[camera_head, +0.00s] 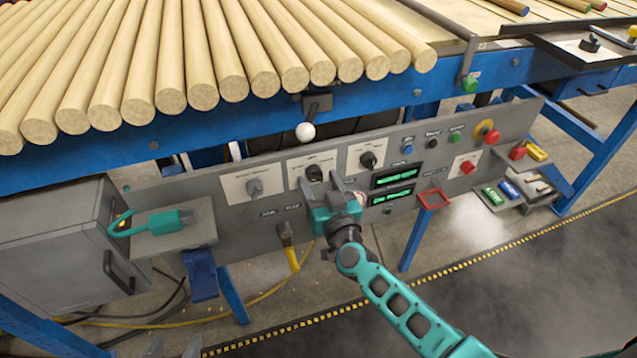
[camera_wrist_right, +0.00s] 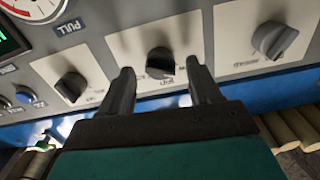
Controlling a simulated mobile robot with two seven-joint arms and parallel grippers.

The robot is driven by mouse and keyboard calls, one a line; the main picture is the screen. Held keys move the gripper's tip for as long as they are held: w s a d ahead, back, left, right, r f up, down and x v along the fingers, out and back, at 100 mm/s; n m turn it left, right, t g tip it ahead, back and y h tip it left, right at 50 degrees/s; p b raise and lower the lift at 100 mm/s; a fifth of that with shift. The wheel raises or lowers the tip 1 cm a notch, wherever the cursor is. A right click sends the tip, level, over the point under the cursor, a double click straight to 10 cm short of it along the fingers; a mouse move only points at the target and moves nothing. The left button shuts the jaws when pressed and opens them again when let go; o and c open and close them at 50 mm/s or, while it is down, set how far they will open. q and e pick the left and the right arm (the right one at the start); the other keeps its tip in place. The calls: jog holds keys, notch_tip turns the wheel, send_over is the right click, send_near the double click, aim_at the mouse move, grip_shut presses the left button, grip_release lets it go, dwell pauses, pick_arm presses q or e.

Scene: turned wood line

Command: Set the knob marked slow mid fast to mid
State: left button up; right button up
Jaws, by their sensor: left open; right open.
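Three knobs on white plates sit in a row on the grey control panel (camera_head: 215,185): a grey knob (camera_head: 254,187), a black middle knob (camera_head: 314,172) and a black right knob (camera_head: 368,160). Their lettering is too small to read, so I cannot tell which is marked slow mid fast. My right gripper (camera_head: 322,184) is open in front of the middle knob. In the right wrist view, the fingers of the right gripper (camera_wrist_right: 160,72) stand either side of the middle knob (camera_wrist_right: 160,62); contact is unclear. My left gripper (camera_head: 173,349) is open and empty at the lower left edge.
A white ball-ended lever (camera_head: 305,131) stands above the middle knob. Displays, buttons and a red-yellow stop button (camera_head: 487,133) lie to the right. Wooden rods (camera_head: 210,60) lie above.

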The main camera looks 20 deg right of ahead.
jog(key=shift+w+a, duration=0.1)
jog(key=shift+w, duration=0.4)
jog(key=c, duration=1)
